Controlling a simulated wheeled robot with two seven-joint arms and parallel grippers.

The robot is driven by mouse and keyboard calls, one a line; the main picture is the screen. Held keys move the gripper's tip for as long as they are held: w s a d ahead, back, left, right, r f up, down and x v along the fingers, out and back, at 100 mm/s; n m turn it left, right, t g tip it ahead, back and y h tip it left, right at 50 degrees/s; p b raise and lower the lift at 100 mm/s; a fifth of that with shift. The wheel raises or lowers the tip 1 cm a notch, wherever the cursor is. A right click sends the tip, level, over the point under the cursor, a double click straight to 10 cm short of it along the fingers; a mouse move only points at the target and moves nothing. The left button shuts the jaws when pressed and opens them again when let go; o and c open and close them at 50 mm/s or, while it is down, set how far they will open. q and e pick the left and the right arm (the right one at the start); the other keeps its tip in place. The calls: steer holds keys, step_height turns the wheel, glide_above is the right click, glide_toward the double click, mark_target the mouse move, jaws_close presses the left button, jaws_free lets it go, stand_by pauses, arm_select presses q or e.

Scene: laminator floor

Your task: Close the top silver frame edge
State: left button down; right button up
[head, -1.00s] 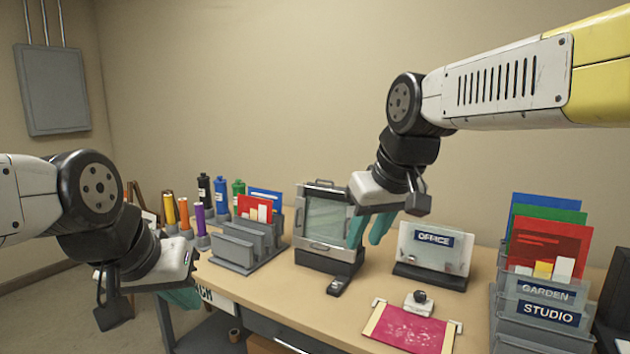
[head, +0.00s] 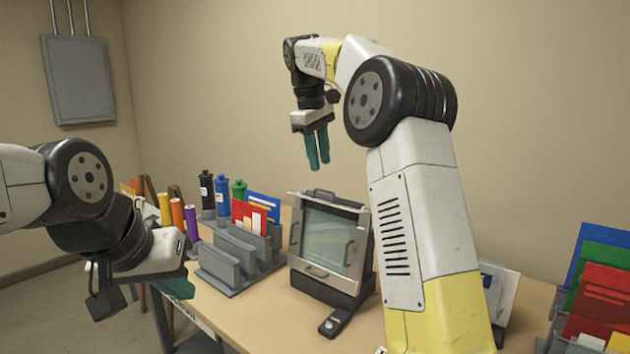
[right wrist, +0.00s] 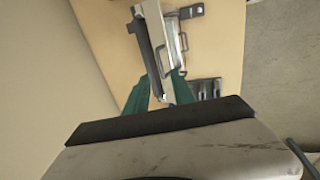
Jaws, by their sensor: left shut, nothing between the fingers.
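The upright silver-framed device (head: 328,238) with a pale glass window stands on a black base on the table. Its top silver frame edge (head: 330,201) runs across the top and looks slightly raised from the body; how far is hard to tell. My right gripper (head: 318,167) hangs fingers down above and slightly behind that edge, not touching it. Its teal fingers are apart and empty. In the right wrist view the device (right wrist: 167,45) shows beyond and between the fingers (right wrist: 160,92). My left gripper (head: 180,290) is shut and empty left of the table's front edge.
A grey file rack (head: 232,262) with cards stands close left of the device, with bottles (head: 222,195) behind. My right arm hides much of the table right of the device. A folder rack (head: 600,290) stands at far right.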

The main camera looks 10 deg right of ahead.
steer(key=x, duration=0.7)
steer(key=shift+f, duration=0.15)
jaws_close()
